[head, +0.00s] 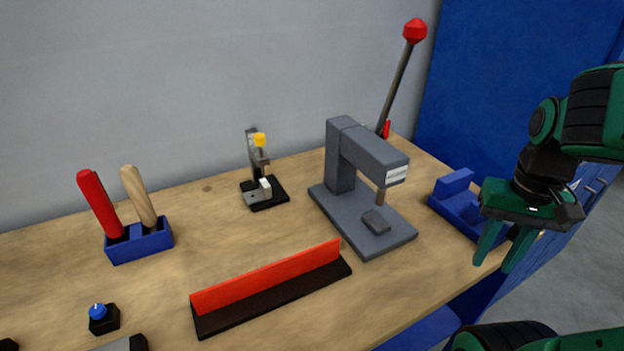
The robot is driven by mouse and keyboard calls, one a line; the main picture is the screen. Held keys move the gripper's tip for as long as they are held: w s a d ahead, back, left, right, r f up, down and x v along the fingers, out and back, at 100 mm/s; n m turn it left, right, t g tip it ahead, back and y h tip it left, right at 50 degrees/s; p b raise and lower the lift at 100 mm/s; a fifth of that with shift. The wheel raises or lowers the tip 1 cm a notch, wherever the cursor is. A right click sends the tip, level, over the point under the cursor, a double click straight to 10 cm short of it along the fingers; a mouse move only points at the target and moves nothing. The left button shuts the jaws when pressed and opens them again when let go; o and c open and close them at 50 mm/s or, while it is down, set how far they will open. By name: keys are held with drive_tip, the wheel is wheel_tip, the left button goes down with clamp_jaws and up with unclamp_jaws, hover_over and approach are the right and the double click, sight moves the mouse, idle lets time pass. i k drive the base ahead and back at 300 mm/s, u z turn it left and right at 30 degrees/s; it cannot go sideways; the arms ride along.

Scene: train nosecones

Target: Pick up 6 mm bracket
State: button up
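I cannot tell for sure which piece is the 6 mm bracket; no label for it is readable. A small grey block (376,222) lies on the press base under the ram. A blue stepped block (456,197) sits at the table's right edge, partly hidden behind my gripper. My gripper (495,264) hangs at the right, pointing down, in front of this blue block in the picture. Its two green fingers are apart, with nothing seen between them. Whether it touches anything is not clear.
A grey press (345,165) with a red-knobbed lever stands at the back right. A red strip on a black base (270,300) lies in front. A blue holder (138,243) with two handles, a yellow-knobbed fixture (264,195) and a blue-knobbed box (104,319) stand left. Bare wood lies between.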

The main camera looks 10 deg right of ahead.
sight(257, 191)
drive_tip(key=z, duration=1.45)
drive_tip(key=k, duration=1.75)
drive_tip(key=u, duration=1.2)
drive_tip(key=i, duration=1)
drive_tip(key=u, duration=0.05)
